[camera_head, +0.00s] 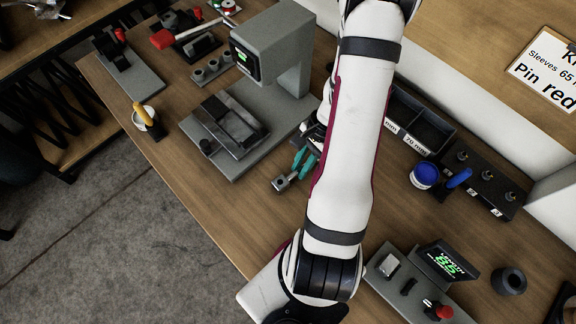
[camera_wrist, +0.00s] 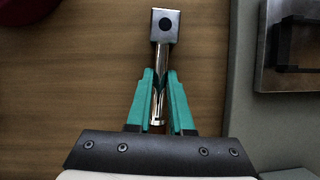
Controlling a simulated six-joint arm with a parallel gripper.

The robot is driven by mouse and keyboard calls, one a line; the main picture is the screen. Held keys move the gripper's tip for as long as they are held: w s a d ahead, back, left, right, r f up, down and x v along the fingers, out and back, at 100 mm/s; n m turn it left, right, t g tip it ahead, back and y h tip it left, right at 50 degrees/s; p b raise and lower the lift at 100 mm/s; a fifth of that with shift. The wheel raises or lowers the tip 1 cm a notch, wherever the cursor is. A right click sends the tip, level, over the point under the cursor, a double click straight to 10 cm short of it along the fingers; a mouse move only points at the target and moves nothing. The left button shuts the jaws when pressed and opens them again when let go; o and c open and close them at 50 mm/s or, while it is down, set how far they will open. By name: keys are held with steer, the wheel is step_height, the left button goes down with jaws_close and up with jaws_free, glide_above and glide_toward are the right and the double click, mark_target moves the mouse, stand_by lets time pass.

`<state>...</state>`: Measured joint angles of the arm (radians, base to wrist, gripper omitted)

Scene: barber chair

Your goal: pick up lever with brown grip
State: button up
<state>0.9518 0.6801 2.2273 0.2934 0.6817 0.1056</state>
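A lever with a square metal head and a chrome rod lies between my gripper's fingers; its head shows in the wrist view (camera_wrist: 165,24) and in the head view (camera_head: 281,184). No brown grip shows on it in either view. My gripper's teal fingers (camera_wrist: 161,80) are closed in on both sides of the rod, the fingertips against it. The gripper also shows in the head view (camera_head: 304,160), partly behind my arm. The head points away from the gripper. I cannot tell whether the lever touches the table (camera_head: 215,205).
A grey press (camera_head: 273,50) with a metal plate (camera_head: 228,125) stands just left of the gripper. Black bins (camera_head: 425,125), a blue-handled tool (camera_head: 458,179) and a blue cup (camera_head: 424,176) are on the right. A display station (camera_head: 443,262) is at the lower right. Bare table lies below the gripper.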

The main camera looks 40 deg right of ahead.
jaws_close()
steer(key=shift+r, duration=0.1)
stand_by(1.1)
